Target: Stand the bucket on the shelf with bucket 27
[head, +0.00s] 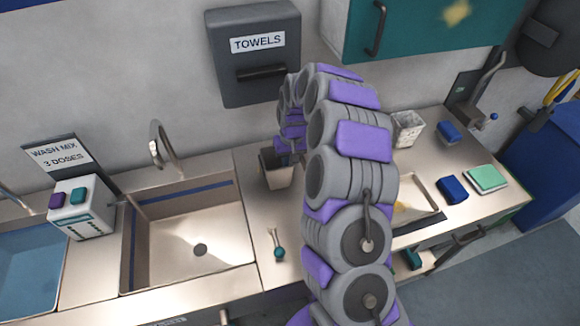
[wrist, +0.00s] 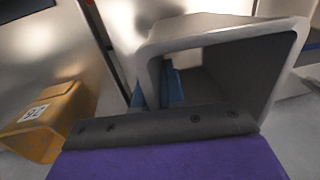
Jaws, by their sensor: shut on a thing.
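A bucket (head: 277,168) with a pale rim and dark inside is at the end of my arm, over the counter right of the sink. My gripper (head: 289,150) is shut on it; my arm hides part of both. In the wrist view a grey box-like bucket (wrist: 228,28) with a pale rim fills the upper right, close beyond the dark bar of my gripper (wrist: 165,125). I cannot tell whether its base touches the counter. An orange bucket (wrist: 45,125) with a white number label is at the left of the wrist view; the number is not clearly readable.
A steel sink (head: 195,238) with a tap (head: 160,145) is left of the bucket. A wash mix dispenser (head: 82,208) stands farther left. A towel box (head: 253,57) and a teal cabinet (head: 425,28) hang above. A white basket (head: 407,130) and blue sponges (head: 453,190) are at the right.

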